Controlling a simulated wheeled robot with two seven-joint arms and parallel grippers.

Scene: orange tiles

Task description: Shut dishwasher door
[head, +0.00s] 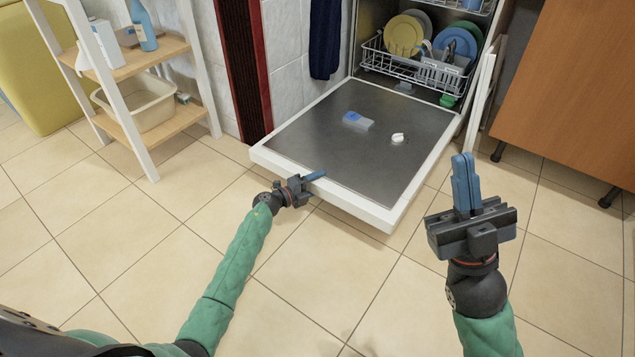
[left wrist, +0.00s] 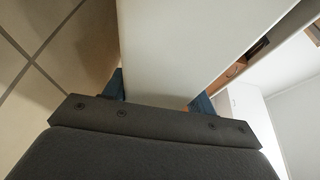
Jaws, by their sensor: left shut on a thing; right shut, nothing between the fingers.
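The dishwasher door (head: 340,140) is folded down, its dark inner face up and its white rim facing me. My left gripper (head: 312,178) is at the front edge of the door, left of its middle, with its fingers shut on the edge. In the left wrist view the white door panel (left wrist: 190,50) lies between the blue fingertips. My right gripper (head: 465,180) is shut and empty, raised to the right of the door and apart from it. The dishwasher's lower rack (head: 400,64) sits inside, holding plates.
A wooden shelf unit (head: 140,125) with a white basin (head: 140,101) stands on the left. A brown cabinet (head: 575,95) stands on the right. A dark towel (head: 325,40) hangs beside the dishwasher. The tiled floor before the door is clear.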

